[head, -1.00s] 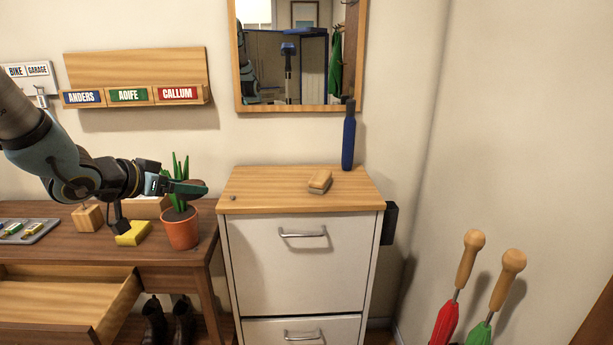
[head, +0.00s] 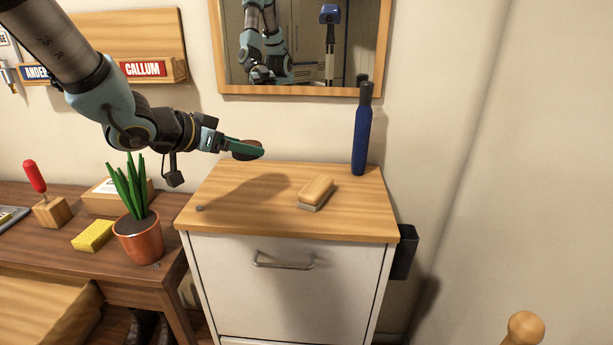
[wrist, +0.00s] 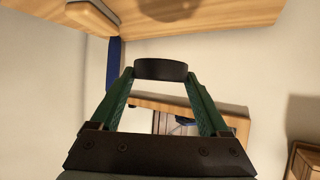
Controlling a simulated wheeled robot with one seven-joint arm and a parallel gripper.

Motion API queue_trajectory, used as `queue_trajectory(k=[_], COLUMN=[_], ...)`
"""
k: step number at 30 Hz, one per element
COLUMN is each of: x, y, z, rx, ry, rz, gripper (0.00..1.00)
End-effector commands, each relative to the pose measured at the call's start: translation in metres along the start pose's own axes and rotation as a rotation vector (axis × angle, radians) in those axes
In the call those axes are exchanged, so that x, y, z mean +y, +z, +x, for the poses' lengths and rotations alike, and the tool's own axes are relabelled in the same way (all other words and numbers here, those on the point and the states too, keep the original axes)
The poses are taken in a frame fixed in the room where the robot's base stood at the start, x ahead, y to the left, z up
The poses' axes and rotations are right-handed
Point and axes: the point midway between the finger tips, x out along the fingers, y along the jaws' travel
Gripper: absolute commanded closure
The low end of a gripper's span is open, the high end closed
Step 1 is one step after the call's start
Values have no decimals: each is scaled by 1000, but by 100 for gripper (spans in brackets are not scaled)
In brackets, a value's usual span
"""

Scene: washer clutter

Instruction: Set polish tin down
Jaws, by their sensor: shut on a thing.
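The polish tin is a small dark round tin (wrist: 161,70) held between the two green fingers of my gripper (wrist: 160,82) in the wrist view. A shadow of the arm falls on that top. The tin's underside is not clear in the head view.
A wooden brush (head: 316,193) lies on the middle of the cabinet top, and a blue bottle (head: 362,135) stands at its back right. A potted plant (head: 139,240) and yellow sponge (head: 93,235) are on the table at left. The top's left part is mostly clear.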

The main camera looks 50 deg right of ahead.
Motion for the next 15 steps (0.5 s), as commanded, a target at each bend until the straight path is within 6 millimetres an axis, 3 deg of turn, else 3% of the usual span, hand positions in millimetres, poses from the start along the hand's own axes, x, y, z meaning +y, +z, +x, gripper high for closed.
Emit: queue_trajectory(k=[9, 15], x=[1, 1], y=[40, 56], z=[21, 30], rx=[-6, -4], ry=[-1, -1], rz=[-5, -2], gripper=[77, 77])
